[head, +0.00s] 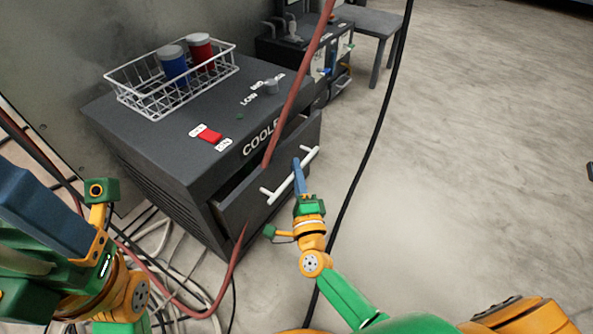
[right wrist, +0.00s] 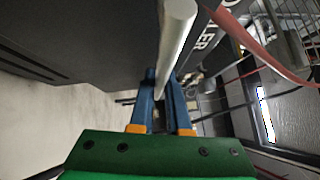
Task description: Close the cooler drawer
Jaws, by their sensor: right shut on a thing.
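The dark grey cooler (head: 165,150) stands left of centre in the head view, with its name lettered on the top. Its drawer (head: 281,163) is partly pulled out, with a dark gap behind the front panel. A white bar handle (head: 309,157) runs across the drawer front. My right gripper (head: 297,163) is at the middle of this handle, its blue fingers shut on it. In the right wrist view the pale handle (right wrist: 176,35) comes down to the fingers (right wrist: 160,76). My left gripper (head: 40,215) is at the lower left, away from the cooler; its fingertips are not clear.
A white wire basket (head: 130,98) with a blue jar (head: 173,65) and a red jar (head: 199,50) stands on the cooler. A red hose (head: 290,103) crosses in front of the drawer. A black cable (head: 373,140) hangs right of it. Floor at right is clear.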

